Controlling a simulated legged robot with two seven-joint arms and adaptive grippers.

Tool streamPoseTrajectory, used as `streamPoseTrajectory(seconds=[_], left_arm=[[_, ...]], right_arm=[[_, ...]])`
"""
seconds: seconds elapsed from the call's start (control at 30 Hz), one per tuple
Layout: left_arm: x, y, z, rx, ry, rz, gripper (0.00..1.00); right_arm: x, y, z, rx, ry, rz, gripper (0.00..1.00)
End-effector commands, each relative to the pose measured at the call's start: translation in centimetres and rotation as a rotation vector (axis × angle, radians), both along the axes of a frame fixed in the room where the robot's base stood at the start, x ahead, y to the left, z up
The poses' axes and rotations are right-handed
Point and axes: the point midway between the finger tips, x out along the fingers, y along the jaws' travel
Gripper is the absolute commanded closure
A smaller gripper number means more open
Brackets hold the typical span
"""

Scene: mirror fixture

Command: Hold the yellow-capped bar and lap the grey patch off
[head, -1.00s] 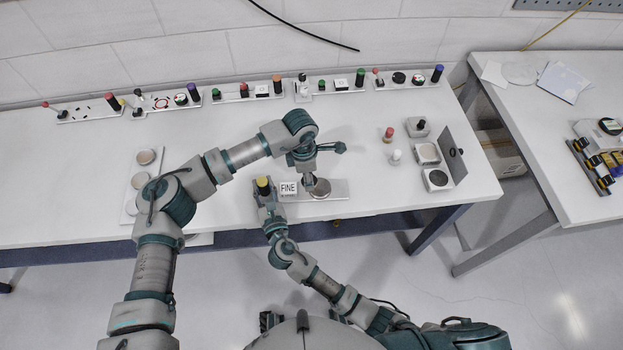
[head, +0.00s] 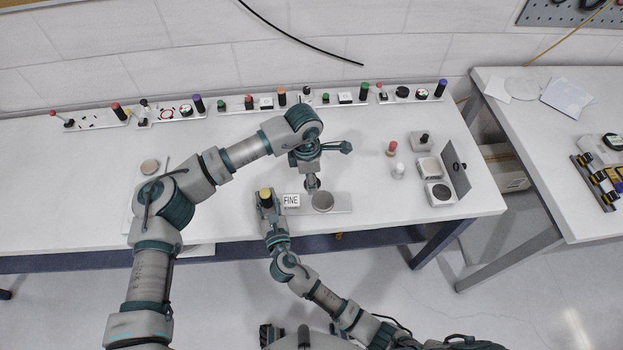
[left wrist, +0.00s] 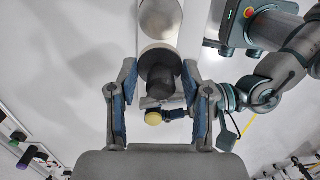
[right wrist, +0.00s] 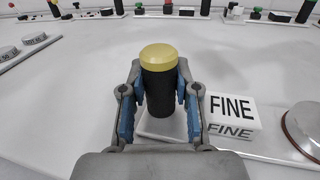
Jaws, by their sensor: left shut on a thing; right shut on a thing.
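The black bar with a yellow cap (head: 265,193) stands upright at the left end of the light plate (head: 342,203). My right gripper (head: 268,205) is shut on it; the right wrist view shows the bar (right wrist: 158,92) between both fingers. My left gripper (head: 311,174) is shut on a dark round knob (left wrist: 161,78) with a pale disc at its base. The mirror also shows in the left wrist view (left wrist: 160,20). I cannot make out a separate grey patch.
A white block marked FINE (head: 291,200) sits between the bar and the mirror. Red and white pegs (head: 391,148) and square blocks with an upright dark panel (head: 455,168) stand to the right. Fixture strips (head: 345,100) line the back. Bench between is clear.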

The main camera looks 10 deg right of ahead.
Motion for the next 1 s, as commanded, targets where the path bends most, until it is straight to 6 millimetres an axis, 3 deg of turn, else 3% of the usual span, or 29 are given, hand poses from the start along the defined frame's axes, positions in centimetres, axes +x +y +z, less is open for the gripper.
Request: streamPoseTrajectory(seconds=[0.13, 0.17, 0.27, 0.67, 1.0], left_arm=[[0.0, 0.0, 0.0, -0.001, 0.0, 0.0, 0.84], [0.0, 0.0, 0.0, 0.0, 0.0, 0.0, 0.84], [0.0, 0.0, 0.0, -0.001, 0.0, 0.0, 0.84], [0.0, 0.0, 0.0, -0.001, 0.0, 0.0, 0.84], [0.0, 0.0, 0.0, -0.001, 0.0, 0.0, 0.84]], right_arm=[[0.0, 0.0, 0.1, 0.0, -0.002, 0.0, 1.0], [0.0, 0.0, 0.1, 0.0, -0.002, 0.0, 0.65], [0.0, 0.0, 0.1, 0.0, -0.002, 0.0, 0.4], [-0.8, -0.2, -0.1, 0.0, 0.001, 0.0, 0.4], [-7.7, -1.6, -0.2, -0.001, 0.003, 0.002, 0.4]])
